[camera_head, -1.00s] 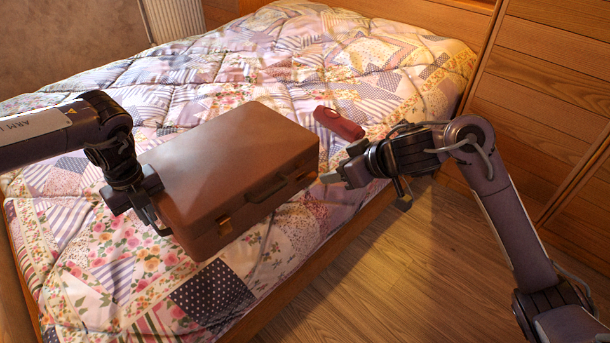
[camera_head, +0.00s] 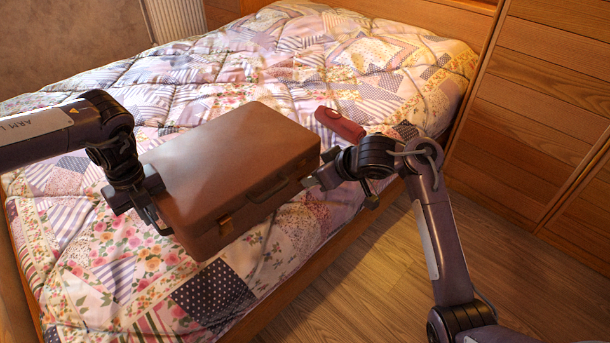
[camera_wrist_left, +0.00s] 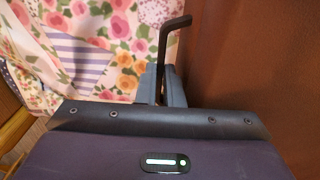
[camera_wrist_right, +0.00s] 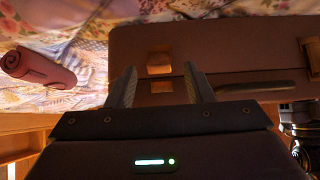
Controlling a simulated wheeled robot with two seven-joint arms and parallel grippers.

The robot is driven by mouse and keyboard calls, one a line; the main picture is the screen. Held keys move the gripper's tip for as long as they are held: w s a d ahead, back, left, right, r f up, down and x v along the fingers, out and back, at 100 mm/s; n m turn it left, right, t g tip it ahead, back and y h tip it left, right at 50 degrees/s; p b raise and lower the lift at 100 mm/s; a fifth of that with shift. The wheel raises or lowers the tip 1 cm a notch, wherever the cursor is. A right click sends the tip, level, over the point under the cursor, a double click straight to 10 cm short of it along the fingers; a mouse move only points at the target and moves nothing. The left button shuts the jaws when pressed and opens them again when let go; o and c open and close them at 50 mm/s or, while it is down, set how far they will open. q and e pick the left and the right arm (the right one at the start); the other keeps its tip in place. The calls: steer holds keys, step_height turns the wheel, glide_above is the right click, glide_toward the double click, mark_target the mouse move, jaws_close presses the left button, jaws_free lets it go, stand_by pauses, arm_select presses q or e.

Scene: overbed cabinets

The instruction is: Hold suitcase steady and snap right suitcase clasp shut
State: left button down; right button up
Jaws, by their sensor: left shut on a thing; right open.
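The brown suitcase (camera_head: 225,165) lies flat and closed on the bed, its handle (camera_head: 268,188) on the front side. Its left clasp (camera_head: 225,224) is brass. The right clasp (camera_wrist_right: 159,62) shows in the right wrist view as two brass parts with a narrow gap; I cannot tell whether it is latched. My right gripper (camera_head: 312,181) is open and empty at the front right corner, its fingers (camera_wrist_right: 160,88) on either side of the clasp. My left gripper (camera_head: 150,212) is beside the suitcase's left side, shut on a black bent rod (camera_wrist_left: 163,45).
A rolled red thing (camera_head: 340,125) lies on the bed behind my right gripper. The patchwork quilt (camera_head: 330,60) is clear behind the suitcase. Wooden floor (camera_head: 370,280) lies in front of the bed, and wooden cabinets (camera_head: 540,110) stand at the right.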

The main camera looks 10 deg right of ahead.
steer(key=shift+x, duration=1.45)
steer(key=c, duration=1)
